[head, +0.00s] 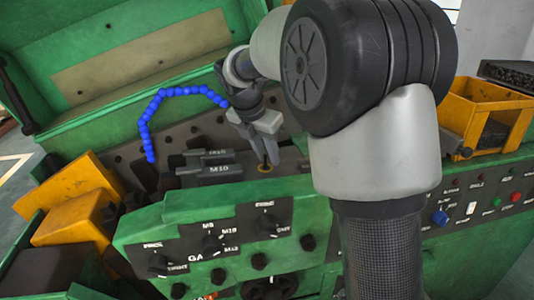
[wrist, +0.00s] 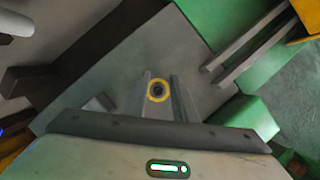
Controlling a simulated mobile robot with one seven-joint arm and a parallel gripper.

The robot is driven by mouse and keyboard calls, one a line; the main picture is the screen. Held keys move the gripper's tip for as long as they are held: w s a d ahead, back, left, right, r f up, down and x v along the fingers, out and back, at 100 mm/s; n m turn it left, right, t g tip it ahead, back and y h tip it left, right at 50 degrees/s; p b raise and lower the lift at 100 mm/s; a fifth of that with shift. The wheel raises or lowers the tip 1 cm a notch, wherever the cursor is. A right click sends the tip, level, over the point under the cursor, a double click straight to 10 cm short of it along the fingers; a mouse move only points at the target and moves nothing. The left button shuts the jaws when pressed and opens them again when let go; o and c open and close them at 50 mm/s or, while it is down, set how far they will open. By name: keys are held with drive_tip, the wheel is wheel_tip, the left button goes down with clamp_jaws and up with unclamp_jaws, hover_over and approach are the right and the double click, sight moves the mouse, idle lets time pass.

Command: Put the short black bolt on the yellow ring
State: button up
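The yellow ring (wrist: 149,95) lies on a flat dark grey surface in the wrist view. A small round dark piece, apparently the short black bolt (wrist: 157,89), shows at its centre with yellow all around it. My gripper (wrist: 160,82) is above the ring, its two fingers apart on either side, with a gap between each finger and the dark piece. In the head view my gripper (head: 267,160) points down at the yellow ring (head: 265,169). The bolt is too small there to make out clearly.
Dark blocks marked M10 (head: 213,171) stand just left of the ring. A blue segmented hose (head: 146,118) arches behind them. A green control panel (head: 190,208) with knobs is in front.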

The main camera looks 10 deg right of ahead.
drive_tip(key=p+v, duration=0.1)
drive_tip(key=v, duration=1)
drive_tip(key=s+d+r+m+t+y, duration=0.1)
drive_tip(key=s+d+r+m, duration=0.1)
drive_tip(key=s+m, duration=1)
drive_tip(key=s+f+m+y, duration=0.1)
drive_tip(key=s+f+m, duration=0.3)
drive_tip(key=s+m, duration=0.3)
drive_tip(key=s+f+m+t+y, duration=0.1)
drive_tip(key=s+f+m, duration=0.3)
drive_tip(key=s+m, duration=0.3)
drive_tip(key=shift+s+d+f+m+t, duration=0.3)
drive_tip(key=shift+s+f, duration=0.05)
drive_tip(key=shift+s, duration=0.4)
